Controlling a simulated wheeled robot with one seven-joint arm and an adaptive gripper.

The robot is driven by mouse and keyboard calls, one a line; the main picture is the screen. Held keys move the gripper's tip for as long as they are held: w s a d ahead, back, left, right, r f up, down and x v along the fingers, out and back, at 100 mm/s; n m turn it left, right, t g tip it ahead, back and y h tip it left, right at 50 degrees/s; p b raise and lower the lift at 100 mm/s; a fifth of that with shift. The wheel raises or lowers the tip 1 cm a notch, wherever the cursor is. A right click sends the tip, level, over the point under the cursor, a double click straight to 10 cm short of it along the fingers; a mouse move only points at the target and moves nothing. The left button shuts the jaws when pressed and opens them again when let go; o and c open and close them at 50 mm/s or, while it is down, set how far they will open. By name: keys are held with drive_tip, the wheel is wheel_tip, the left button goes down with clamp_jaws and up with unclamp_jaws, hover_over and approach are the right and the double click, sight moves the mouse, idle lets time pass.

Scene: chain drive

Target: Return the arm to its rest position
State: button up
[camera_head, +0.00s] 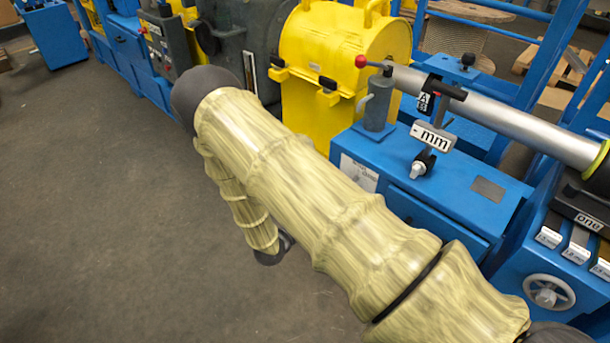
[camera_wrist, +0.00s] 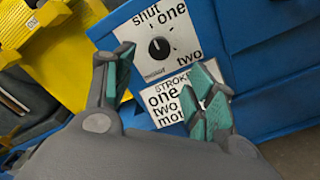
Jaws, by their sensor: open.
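My gripper (camera_wrist: 163,92) shows in the wrist view with its teal-padded fingers spread apart and nothing between them. It is in front of a blue cabinet face (camera_wrist: 245,65) with a white dial plate (camera_wrist: 185,22) marked "shut", "one" and "two". A black knob (camera_wrist: 159,48) sits on that plate, beyond the fingertips. I cannot tell the exact gap between fingers and panel. In the head view my arm (camera_head: 310,200), in a yellowish sleeve, stretches from bottom right to upper left. My gripper cannot be made out there.
Below the dial is a second plate (camera_wrist: 162,108) marked "STROKE", partly covered by a finger. A yellow housing (camera_head: 340,45), a blue machine bench (camera_head: 440,185), a grey pipe (camera_head: 500,115) and a handwheel (camera_head: 549,292) stand right of or behind my arm. Bare floor (camera_head: 100,220) lies left.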

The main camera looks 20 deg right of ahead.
drive_tip(key=s+d+f+m+y, duration=0.1)
drive_tip(key=s+f+m+y, duration=0.2)
drive_tip(key=s+f+y, duration=0.5)
drive_tip(key=s+a+f+m+g+y, duration=0.35)
drive_tip(key=s+f+m+y, duration=0.35)
drive_tip(key=s, duration=0.6)
drive_tip(key=s+a+m+g+y, duration=0.2)
drive_tip(key=s+a+m+g, duration=0.35)
drive_tip(key=s, duration=0.85)
wheel_tip(320, 180, up, 13)
drive_tip(key=a+n+t+p, duration=0.1)
drive_tip(key=t+p, duration=0.1)
drive_tip(key=p, duration=1)
drive_tip(key=shift+p, duration=0.3)
drive_tip(key=shift+a+r+n, duration=0.1)
drive_tip(key=shift+n, duration=0.15)
